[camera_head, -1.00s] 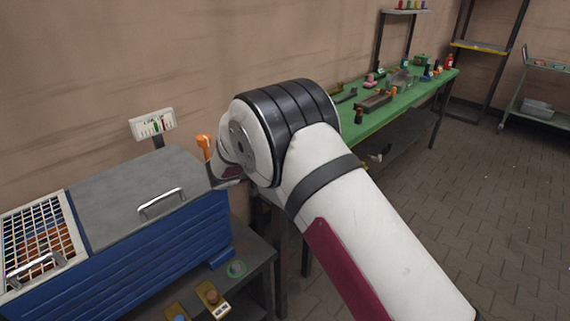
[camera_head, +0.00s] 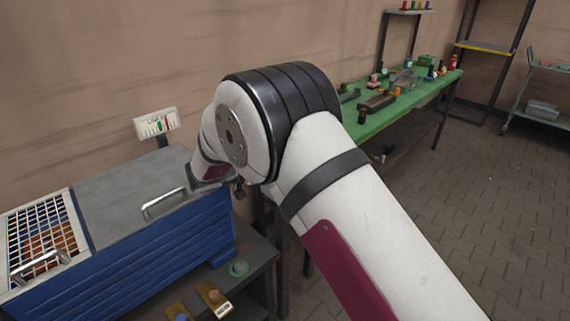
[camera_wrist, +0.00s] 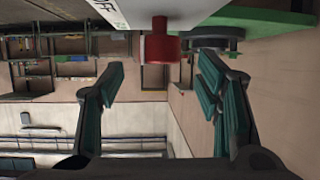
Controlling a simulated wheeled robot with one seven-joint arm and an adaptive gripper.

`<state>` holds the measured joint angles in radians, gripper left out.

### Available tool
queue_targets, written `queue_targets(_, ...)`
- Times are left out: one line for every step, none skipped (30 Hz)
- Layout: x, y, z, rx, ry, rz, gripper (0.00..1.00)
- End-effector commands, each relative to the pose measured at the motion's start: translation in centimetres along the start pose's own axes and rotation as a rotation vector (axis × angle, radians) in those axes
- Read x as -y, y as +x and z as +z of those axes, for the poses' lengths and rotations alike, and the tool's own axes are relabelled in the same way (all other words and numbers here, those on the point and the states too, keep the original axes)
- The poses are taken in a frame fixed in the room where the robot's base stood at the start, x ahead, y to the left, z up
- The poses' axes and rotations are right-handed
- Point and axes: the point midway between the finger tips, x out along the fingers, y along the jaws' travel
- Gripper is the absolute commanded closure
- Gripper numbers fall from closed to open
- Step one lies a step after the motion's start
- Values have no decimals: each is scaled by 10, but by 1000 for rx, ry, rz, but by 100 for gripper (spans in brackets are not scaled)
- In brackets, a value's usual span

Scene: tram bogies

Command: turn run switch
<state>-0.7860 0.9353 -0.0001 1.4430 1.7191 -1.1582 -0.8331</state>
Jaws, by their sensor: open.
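In the wrist view a red knob (camera_wrist: 159,45) sticks out from a pale plate (camera_wrist: 195,10) at the top. Dark letters on the plate are cut off by the frame edge, so I cannot tell what the full label says. My gripper (camera_wrist: 160,67) is open and empty. Its dark teal-padded fingers stand to the left and right of the knob, with their tips close to its end, apart from it. In the head view my arm hides the gripper and the knob.
A blue machine (camera_head: 160,255) with a grey lid, handle and wire basket (camera_head: 38,235) stands at left. Behind it is a small white panel (camera_head: 156,122). A cluttered green bench (camera_head: 365,128) runs behind my arm.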

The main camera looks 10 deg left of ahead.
Motion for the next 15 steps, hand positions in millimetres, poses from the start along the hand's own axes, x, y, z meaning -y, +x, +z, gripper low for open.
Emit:
queue_targets(1, -12, -1, -1, 1, -2, 41)
queue_targets(1, -18, -1, -1, 1, -3, 41)
queue_targets(1, -25, 0, -1, 0, -2, 41)
queue_targets(0, -30, 0, -1, 0, -1, 41)
queue_targets(0, -34, 0, 0, 0, -1, 41)
queue_targets(0, -40, 0, 0, 1, -1, 41)
queue_targets(0, -44, 0, -1, 1, -1, 41)
queue_targets(0, -47, -1, -1, 1, 0, 41)
queue_targets(0, -51, 0, -1, 1, 0, 41)
queue_targets(0, -53, 0, -1, 1, 0, 41)
queue_targets(0, -55, 0, -1, 1, 0, 41)
queue_targets(0, -57, 0, -1, 0, 0, 41)
queue_targets(0, -58, 0, -1, 0, 0, 41)
queue_targets(0, -59, 0, -1, 0, 1, 41)
queue_targets(0, -59, 0, -1, 0, 1, 41)
